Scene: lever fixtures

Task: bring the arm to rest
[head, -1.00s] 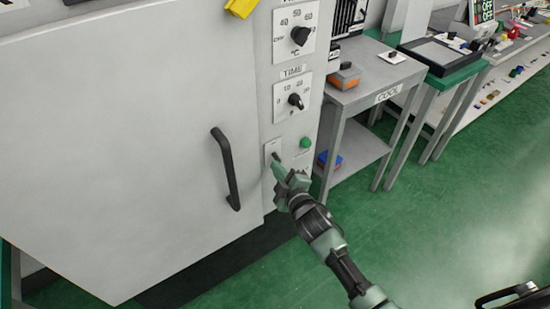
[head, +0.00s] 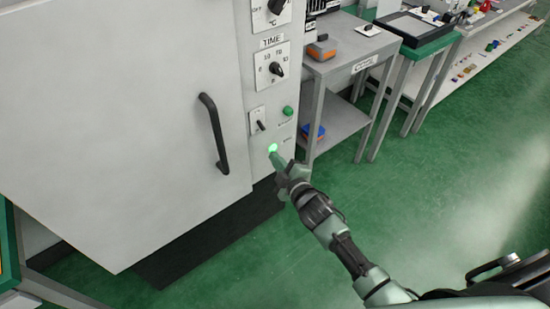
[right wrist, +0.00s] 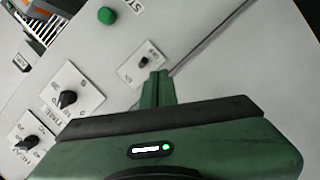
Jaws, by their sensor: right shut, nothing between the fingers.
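My right gripper (head: 277,160) is in front of the lower part of the cabinet's control panel, below and right of the switch plate (head: 257,118). The plate carries a small dark lever (head: 261,125). In the right wrist view my shut, empty fingers (right wrist: 157,88) appear just beside the switch plate, with its lever (right wrist: 143,62) uncovered. The fingers look apart from the lever. My left gripper is not in view.
The cabinet door (head: 130,130) with its black handle (head: 214,133) is left of the panel. A green button (head: 287,110) and the TIME knob (head: 276,70) are above. A grey cart (head: 330,65) stands right. Green floor (head: 420,200) is open at right.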

